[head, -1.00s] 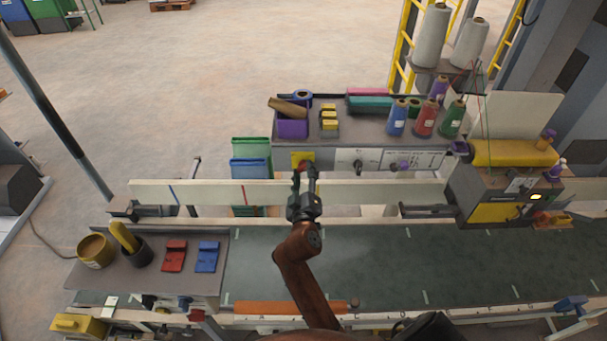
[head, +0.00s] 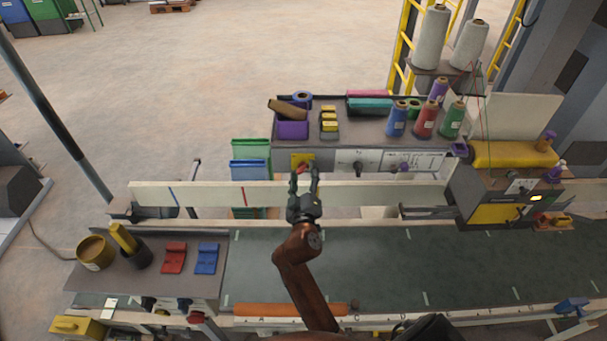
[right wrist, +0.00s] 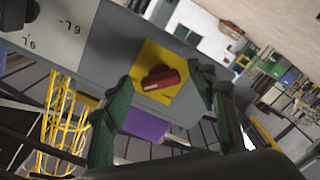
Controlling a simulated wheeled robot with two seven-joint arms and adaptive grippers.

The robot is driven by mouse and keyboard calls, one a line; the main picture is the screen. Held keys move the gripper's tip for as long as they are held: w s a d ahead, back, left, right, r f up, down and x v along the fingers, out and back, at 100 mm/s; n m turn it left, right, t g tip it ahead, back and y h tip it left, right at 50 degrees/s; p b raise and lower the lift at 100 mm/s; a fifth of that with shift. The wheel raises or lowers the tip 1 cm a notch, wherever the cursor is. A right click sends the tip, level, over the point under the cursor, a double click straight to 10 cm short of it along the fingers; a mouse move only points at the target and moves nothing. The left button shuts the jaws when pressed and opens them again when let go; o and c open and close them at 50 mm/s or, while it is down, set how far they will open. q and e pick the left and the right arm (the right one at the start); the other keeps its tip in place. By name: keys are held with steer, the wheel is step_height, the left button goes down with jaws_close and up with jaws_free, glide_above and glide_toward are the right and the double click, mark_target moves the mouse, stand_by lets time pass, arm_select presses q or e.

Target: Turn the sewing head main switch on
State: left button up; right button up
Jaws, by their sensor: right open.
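The main switch is a red rotary knob (head: 302,168) on a yellow plate (head: 296,158), on the front of the grey panel behind the white rail. In the right wrist view the red knob (right wrist: 161,79) lies near the middle of its yellow plate (right wrist: 151,61), slightly slanted in the picture. My right gripper (head: 304,183) is open, with its fingertips just short of the knob and spread to either side. In the right wrist view its dark green finger pads frame the knob and nothing is held between them. My left gripper is not in view.
To the right of the switch, the panel carries a black knob (head: 358,168) and a purple-tipped control (head: 403,167). The white rail (head: 240,194) runs below the switch. The sewing head (head: 508,200) stands at the right.

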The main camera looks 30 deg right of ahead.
step_height(320, 180, up, 10)
steer(key=shift+r, duration=0.1)
stand_by(0.4)
stand_by(0.4)
